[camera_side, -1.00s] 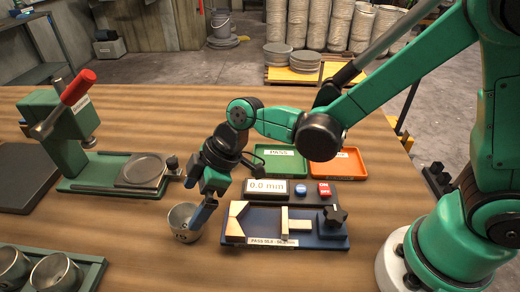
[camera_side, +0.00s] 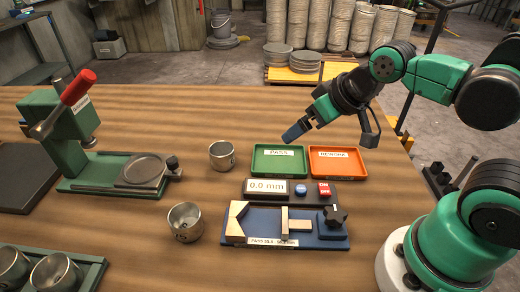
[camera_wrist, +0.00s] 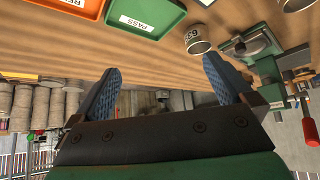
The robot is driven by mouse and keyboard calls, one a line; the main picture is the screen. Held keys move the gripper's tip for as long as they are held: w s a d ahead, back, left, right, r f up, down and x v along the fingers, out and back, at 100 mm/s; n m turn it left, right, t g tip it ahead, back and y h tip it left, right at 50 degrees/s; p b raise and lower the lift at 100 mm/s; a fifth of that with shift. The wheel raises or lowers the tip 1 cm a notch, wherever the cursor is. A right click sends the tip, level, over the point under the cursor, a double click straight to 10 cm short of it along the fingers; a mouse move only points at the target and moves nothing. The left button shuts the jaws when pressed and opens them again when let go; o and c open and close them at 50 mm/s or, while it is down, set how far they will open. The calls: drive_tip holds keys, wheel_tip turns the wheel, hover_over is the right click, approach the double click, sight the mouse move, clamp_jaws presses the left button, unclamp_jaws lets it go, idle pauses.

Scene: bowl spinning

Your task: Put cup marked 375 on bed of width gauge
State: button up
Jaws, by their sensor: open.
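The width gauge has a blue bed (camera_side: 262,227) with a pale V-block, a pale sliding jaw and a black knob; no cup is on it. One metal cup (camera_side: 185,222) stands upright on the table left of the bed. A second metal cup (camera_side: 222,155) stands left of the green tray; a cup with a label (camera_wrist: 197,40) also shows in the wrist view. The markings are too small or unclear to read surely, so I cannot tell which is 375. My gripper (camera_side: 292,133) is open and empty above the green tray's back edge; its fingers (camera_wrist: 163,82) show apart in the wrist view.
Green PASS tray (camera_side: 279,174) and orange tray (camera_side: 337,175) lie behind the gauge's display (camera_side: 266,187), which reads 0.0 mm. A green press (camera_side: 66,135) stands at the left. A rack with cups (camera_side: 90,270) is at front left.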

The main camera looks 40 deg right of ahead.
drive_tip(key=shift+a, duration=0.1)
drive_tip(key=n+g+y, duration=0.4)
drive_tip(key=n+y, duration=0.2)
drive_tip(key=n, duration=0.7)
approach(180, 223)
drive_tip(key=shift+s+a+f, duration=0.1)
drive_tip(key=shift+a+f, duration=0.05)
drive_tip(key=shift+a, duration=0.3)
drive_tip(key=shift+a+f, duration=0.15)
drive_tip(key=shift+a, duration=0.3)
drive_tip(key=shift+a+f+n+g, duration=0.3)
drive_tip(key=shift+a+f+g, duration=0.1)
drive_tip(key=shift+a+f, duration=0.05)
drive_tip(key=shift+x, duration=2.55)
drive_tip(key=c, duration=1.4)
drive_tip(key=shift+o, duration=0.2)
